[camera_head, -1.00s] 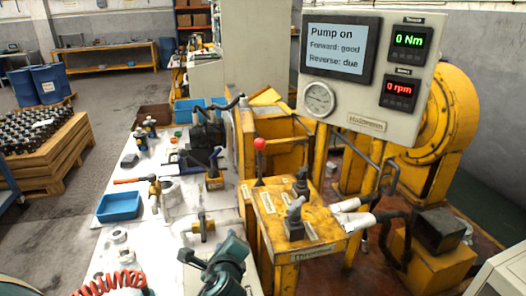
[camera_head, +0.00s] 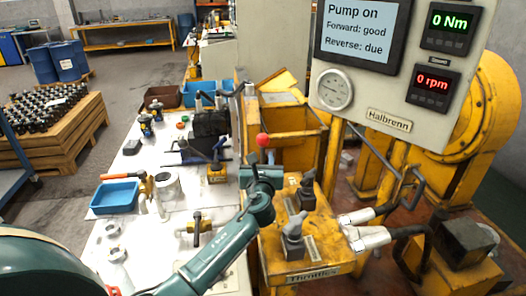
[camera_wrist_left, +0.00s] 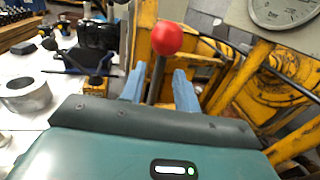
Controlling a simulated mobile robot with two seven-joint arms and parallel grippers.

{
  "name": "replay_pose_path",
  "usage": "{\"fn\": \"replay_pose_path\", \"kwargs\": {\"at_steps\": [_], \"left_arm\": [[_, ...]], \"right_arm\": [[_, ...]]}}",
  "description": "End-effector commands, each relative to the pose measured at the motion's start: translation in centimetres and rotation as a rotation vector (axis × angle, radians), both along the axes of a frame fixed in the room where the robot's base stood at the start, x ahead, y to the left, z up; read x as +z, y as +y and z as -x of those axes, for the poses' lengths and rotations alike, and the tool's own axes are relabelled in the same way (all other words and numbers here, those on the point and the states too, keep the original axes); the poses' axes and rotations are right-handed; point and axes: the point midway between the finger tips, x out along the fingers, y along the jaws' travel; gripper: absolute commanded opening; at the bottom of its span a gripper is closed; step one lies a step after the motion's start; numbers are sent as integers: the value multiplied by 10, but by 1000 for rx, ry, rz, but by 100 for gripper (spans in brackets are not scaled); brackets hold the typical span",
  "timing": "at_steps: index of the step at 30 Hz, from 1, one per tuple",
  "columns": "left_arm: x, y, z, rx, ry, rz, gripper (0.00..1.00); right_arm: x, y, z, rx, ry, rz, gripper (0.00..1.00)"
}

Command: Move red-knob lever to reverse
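The red-knob lever (camera_head: 262,141) stands on the yellow bench with its dark stem roughly upright; my left gripper hides its base in the head view. In the left wrist view the red knob (camera_wrist_left: 167,38) rises above the fingers. My left gripper (camera_head: 262,160) is at the stem just below the knob. Its two light blue fingers (camera_wrist_left: 159,84) stand apart, one on each side of the stem, with a gap visible on both sides. The display (camera_head: 355,32) reads "Pump on", "Forward: good", "Reverse: due". My right gripper is not in view.
White hose fittings (camera_head: 365,238) stick out at the bench's right. The meters show 0 Nm (camera_head: 449,20) and 0 rpm (camera_head: 431,84). A white table (camera_head: 160,240) with tools lies left.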

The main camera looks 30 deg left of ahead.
Motion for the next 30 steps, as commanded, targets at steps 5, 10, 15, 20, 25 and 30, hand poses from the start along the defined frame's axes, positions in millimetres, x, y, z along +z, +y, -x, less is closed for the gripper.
{"fn": "replay_pose_path", "kwargs": {"at_steps": [5, 10, 15, 20, 25, 30], "left_arm": [[-1, 12, -27, 1, 0, 1, 32], [-1, 18, -39, 1, 0, 2, 32], [0, 20, -42, 0, 0, 2, 32], [0, 20, -42, 0, 0, 2, 32], [0, 20, -42, 0, 0, 2, 18], [0, 20, -42, 0, 0, 2, 5]], "right_arm": [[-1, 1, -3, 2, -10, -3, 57], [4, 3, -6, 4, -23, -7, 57], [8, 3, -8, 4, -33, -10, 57], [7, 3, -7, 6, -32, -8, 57], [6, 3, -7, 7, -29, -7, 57], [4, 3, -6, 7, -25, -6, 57]]}}
